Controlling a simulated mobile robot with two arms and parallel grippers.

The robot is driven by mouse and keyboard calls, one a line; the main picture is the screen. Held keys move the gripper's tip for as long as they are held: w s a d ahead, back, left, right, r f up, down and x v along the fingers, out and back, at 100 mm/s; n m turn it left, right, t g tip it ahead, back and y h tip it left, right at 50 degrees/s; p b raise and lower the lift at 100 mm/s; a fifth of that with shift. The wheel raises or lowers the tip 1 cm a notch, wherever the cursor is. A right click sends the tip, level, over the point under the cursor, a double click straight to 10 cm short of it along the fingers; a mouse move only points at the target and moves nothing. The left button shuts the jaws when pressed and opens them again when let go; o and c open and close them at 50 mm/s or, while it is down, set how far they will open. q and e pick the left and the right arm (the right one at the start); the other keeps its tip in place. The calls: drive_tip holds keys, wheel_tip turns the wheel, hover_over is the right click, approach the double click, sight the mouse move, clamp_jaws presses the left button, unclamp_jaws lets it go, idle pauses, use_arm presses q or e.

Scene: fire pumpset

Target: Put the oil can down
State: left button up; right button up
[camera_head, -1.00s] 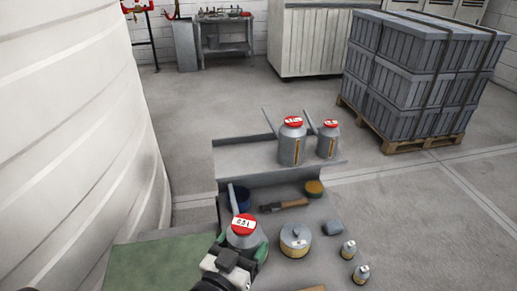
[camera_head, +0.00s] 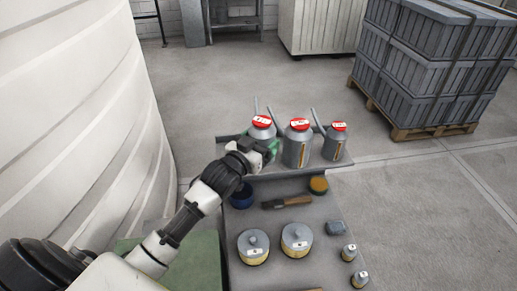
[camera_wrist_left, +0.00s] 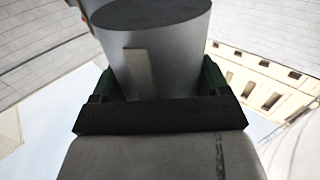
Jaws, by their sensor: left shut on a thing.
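The oil can (camera_head: 262,129), grey with a red labelled cap and a thin spout, is upright at the left end of the raised grey shelf (camera_head: 345,161). My left gripper (camera_head: 268,147) reaches it from the front and is shut around its body. In the left wrist view the grey can (camera_wrist_left: 165,50) sits between the green-padded fingers (camera_wrist_left: 160,98). The can's base is hidden behind the gripper, so I cannot tell if it touches the shelf. My right gripper is not in view.
Two similar red-capped cans, a middle one (camera_head: 297,148) and a right one (camera_head: 335,142), stand on the shelf close by. Below are a blue container (camera_head: 241,197), a brush (camera_head: 287,202), yellow-and-grey tins (camera_head: 297,240) and small bottles. A large white tank (camera_head: 70,110) rises at left.

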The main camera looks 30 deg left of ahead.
use_arm(q)
drive_tip(key=shift+w+a+f, duration=0.75)
drive_tip(key=shift+w+a, duration=0.15)
drive_tip(key=shift+w, duration=0.1)
wheel_tip(320, 180, down, 3)
drive_tip(key=shift+f+p, duration=0.15)
drive_tip(key=shift+p, duration=0.35)
drive_tip(key=shift+f, duration=0.4)
drive_tip(key=shift+f, duration=0.1)
drive_tip(key=o, duration=1.1)
drive_tip(key=s+a+b, duration=0.1)
drive_tip(key=s+b, duration=0.1)
drive_tip(key=s, duration=1)
drive_tip(key=shift+a, duration=0.3)
